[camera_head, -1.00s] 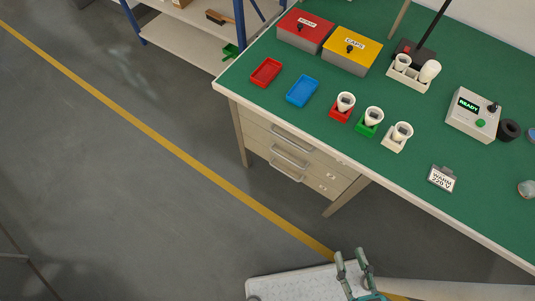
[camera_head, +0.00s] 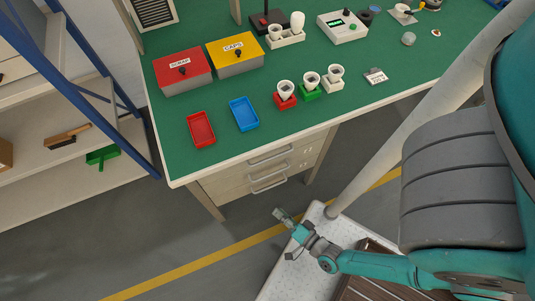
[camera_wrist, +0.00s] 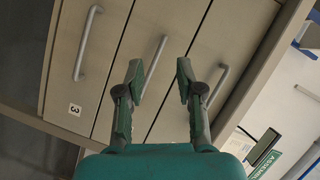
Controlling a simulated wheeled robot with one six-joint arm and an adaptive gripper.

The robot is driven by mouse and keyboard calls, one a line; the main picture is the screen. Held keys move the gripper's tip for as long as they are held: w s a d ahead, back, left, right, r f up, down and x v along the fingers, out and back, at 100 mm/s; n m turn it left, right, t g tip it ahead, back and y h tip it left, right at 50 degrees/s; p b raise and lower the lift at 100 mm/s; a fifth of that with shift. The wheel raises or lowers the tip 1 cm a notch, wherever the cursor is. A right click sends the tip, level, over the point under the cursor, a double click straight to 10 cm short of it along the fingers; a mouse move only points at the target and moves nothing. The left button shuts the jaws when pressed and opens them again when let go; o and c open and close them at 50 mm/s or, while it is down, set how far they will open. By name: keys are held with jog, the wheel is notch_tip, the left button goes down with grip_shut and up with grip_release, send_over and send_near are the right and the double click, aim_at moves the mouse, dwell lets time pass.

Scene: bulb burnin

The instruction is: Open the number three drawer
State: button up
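The number three drawer (camera_wrist: 70,95) is at the left of the wrist view, its front marked "3". Its bar handle (camera_wrist: 87,42) is near the top left there. In the head view, its handle (camera_head: 269,186) is the lowest of three under the bench; the drawer looks shut. My gripper (camera_wrist: 158,72) is open and empty, its fingers apart in front of the drawer fronts. The middle drawer's handle (camera_wrist: 152,64) shows between the fingers, and handle three is left of them. In the head view, my gripper (camera_head: 284,214) is below and right of the drawers, apart from them.
The green bench top (camera_head: 290,115) overhangs the drawers. It carries a red scrap box (camera_head: 183,75), a yellow caps box (camera_head: 235,55), trays and bulb holders. A blue-framed shelf (camera_head: 103,85) stands left. Open floor (camera_head: 150,245) lies in front of the bench.

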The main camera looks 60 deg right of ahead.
aim_at(267, 188)
jog(key=w+d+f+m+g+h, duration=0.1)
jog(key=w+d+f+m+h, duration=0.1)
jog(key=f+m, duration=0.2)
jog(key=w+d+f+m+g+h, duration=0.1)
jog(key=f+m, duration=0.4)
jog(key=f, duration=0.5)
jog(key=shift+w+d+g+h, duration=0.3)
jog(key=shift+w+d+h, duration=0.15)
jog(key=shift+d+h, duration=0.6)
jog(key=shift+w+a, duration=0.15)
jog(key=shift+w, duration=0.35)
jog(key=shift+w+d+f, duration=0.1)
jog(key=shift+w+d, duration=0.1)
jog(key=shift+d, duration=0.2)
jog(key=shift+x, duration=4.45)
